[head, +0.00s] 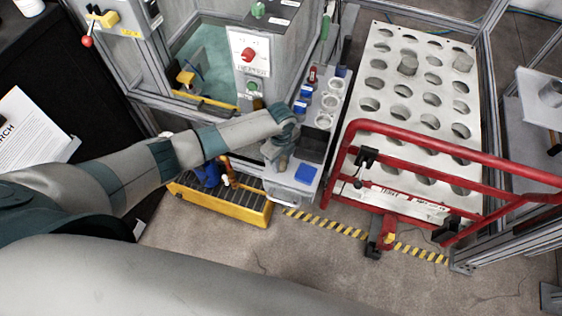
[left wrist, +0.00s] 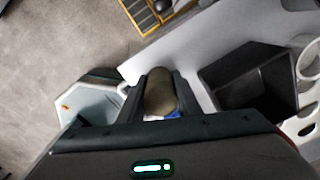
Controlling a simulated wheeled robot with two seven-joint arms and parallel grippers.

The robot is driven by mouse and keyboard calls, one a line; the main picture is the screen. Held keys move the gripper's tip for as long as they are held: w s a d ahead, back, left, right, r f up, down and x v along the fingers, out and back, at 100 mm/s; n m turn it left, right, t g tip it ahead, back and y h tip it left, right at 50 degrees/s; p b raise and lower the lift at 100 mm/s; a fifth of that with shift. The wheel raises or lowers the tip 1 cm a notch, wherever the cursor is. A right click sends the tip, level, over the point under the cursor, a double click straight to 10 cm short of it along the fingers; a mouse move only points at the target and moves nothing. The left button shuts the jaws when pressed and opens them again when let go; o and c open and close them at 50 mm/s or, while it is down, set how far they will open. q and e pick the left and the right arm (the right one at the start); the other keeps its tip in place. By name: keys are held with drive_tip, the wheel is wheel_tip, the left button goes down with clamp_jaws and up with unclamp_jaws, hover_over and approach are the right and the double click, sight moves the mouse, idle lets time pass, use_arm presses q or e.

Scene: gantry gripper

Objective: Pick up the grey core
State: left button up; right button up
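A grey-brown core (left wrist: 160,92), a short cylinder, stands between the two fingers of my left gripper (left wrist: 161,98) in the left wrist view. It fills the gap, with a finger against each side, so the gripper looks shut on it. In the head view my left gripper (head: 280,163) points down over the near end of the grey bench (head: 283,187); the core is hard to make out there. Similar grey cores stand on the white perforated rack (head: 408,65). My right gripper is not in view.
A black open bin (left wrist: 245,77) and white ring holders (head: 324,121) are beside the gripper on the bench. A red-railed cart frame (head: 465,158) stands to the right. A yellow-edged roller tray (head: 235,207) lies below left. Floor in front is clear.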

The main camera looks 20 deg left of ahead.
use_arm(q)
drive_tip(key=c, duration=0.3)
drive_tip(key=shift+c, duration=0.2)
drive_tip(key=shift+r, duration=0.75)
wheel_tip(320, 180, up, 2)
drive_tip(key=shift+w+r+b, duration=0.1)
drive_tip(key=shift+r+b, duration=0.05)
drive_tip(key=shift+b, duration=0.5)
drive_tip(key=s+d+r+b, duration=0.2)
drive_tip(key=s+d+r, duration=0.5)
drive_tip(key=d, duration=0.2)
drive_tip(key=shift+s, duration=0.3)
drive_tip(key=shift+r, duration=0.15)
